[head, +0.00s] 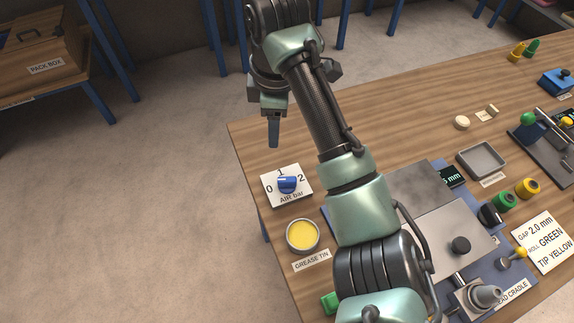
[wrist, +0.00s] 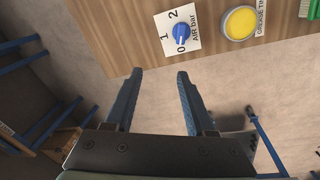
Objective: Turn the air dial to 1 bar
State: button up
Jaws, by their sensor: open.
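The air dial is a blue knob (head: 287,184) on a white square plate marked 0, 1 and 2 and labelled "AIR bar". It sits near the table's left edge in the head view. The knob also shows in the wrist view (wrist: 181,33), beyond the fingertips at the top. I cannot tell for certain which number its pointer faces. My gripper (head: 274,138) is raised near the table's left edge, apart from the dial. In the wrist view its two blue fingers (wrist: 157,80) are spread, with nothing between them.
A yellow grease tin (head: 302,235) stands just in front of the dial plate. The wooden table (head: 275,135) is bare behind the dial. The mixer's grey plates (head: 450,230) lie to the right, partly behind my arm. Open floor lies left of the table.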

aim_at(287, 179)
jog(key=shift+n+g+h, duration=0.3)
jog(key=shift+g, duration=0.4)
jog(key=f, duration=0.5)
jog(key=s+d+f, duration=0.1)
jog(key=f, duration=0.4)
jog(key=s+d+f, duration=0.1)
jog(key=f, duration=0.4)
jog(key=shift+d+b, duration=0.2)
jog(key=shift+b, duration=0.15)
jog(key=shift+c, duration=0.2)
grip_shut()
